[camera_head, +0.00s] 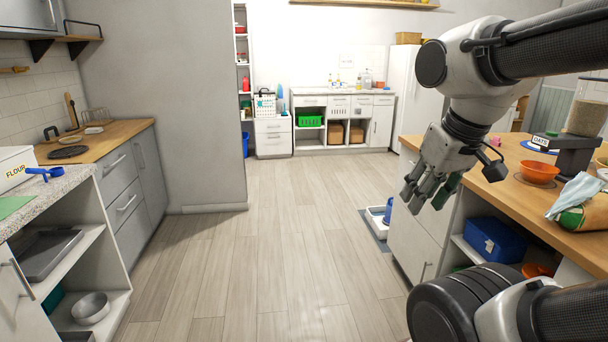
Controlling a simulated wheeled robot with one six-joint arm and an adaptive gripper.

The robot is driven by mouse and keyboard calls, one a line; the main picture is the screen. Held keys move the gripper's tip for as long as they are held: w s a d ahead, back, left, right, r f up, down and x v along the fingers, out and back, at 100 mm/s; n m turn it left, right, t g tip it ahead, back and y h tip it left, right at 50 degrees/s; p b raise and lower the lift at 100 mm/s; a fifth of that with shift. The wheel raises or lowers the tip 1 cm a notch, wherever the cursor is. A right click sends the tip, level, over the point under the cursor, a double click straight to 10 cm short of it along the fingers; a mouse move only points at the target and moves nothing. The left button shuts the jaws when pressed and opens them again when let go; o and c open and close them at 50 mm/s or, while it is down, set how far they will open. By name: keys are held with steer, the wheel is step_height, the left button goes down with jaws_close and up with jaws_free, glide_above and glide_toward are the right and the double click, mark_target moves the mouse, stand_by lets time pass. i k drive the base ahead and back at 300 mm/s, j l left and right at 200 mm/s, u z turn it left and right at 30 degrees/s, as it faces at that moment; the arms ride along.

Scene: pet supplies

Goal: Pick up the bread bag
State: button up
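A tan bag with a green patch (584,219) lies on the wooden counter at the right edge, partly cut off by the frame. It may be the bread bag, but I cannot read a label on it. A pale blue cloth (575,193) lies against its upper left side. My gripper (428,198) hangs pointing down in front of the counter's left end, well to the left of the bag. Its fingers look spread apart, with nothing visible between them.
The wooden counter (520,196) also bears an orange bowl (539,172) and a dark dispenser with a clear hopper (585,118). A blue bin (494,240) sits on the shelf below. A white tray (377,221) lies on the floor. The middle floor is clear.

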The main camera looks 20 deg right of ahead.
mark_target(592, 214)
steer(key=i+z, duration=0.3)
steer(key=z, duration=0.15)
steer(key=i+j+z, duration=0.1)
steer(key=i+z, duration=0.2)
steer(key=z, duration=0.2)
steer(key=i+j+z, duration=0.2)
steer(key=z, duration=0.25)
steer(key=i+j+z, duration=0.6)
steer(key=z, duration=0.3)
steer(key=i+j+z, duration=0.1)
steer(key=z, duration=0.3)
steer(key=j+z, duration=0.25)
steer(key=z, duration=0.2)
steer(key=i+j+z, duration=0.1)
steer(key=j+z, duration=0.15)
steer(key=z, duration=0.2)
steer(key=i+j+z, duration=0.3)
steer(key=k+j, duration=0.1)
steer(key=j, duration=0.25)
steer(key=k+j, duration=0.1)
steer(key=j, duration=0.25)
